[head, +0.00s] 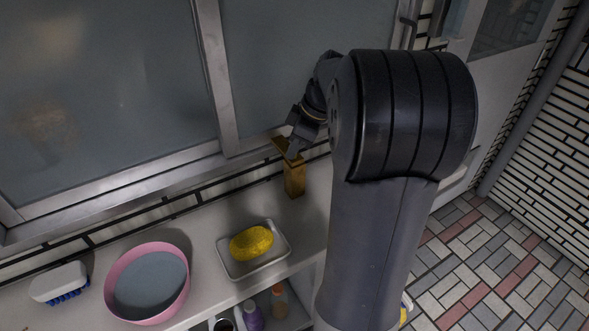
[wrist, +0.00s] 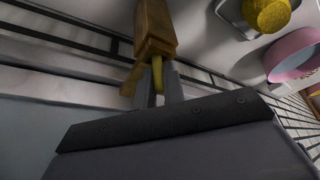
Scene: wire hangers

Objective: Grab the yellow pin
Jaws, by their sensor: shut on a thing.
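A slim yellow pin (wrist: 157,72) shows in the wrist view between the two fingers of my gripper (wrist: 160,88). Its far end meets a brown-yellow upright block (wrist: 155,28); I cannot tell whether they are joined. In the head view the block (head: 294,179) stands on the white ledge near the window, with a flat piece at its top. My gripper (head: 294,150) reaches down at that top, shut on the pin. The pin itself cannot be made out in the head view, where my gripper and the block's top cover that spot.
A yellow sponge (head: 251,243) lies in a white dish (head: 282,258) on the ledge (head: 205,240). A pink basin (head: 113,278) and a white brush with blue bristles (head: 58,283) are further left. Bottles stand on a shelf below. The window frame (head: 215,80) rises close behind the block.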

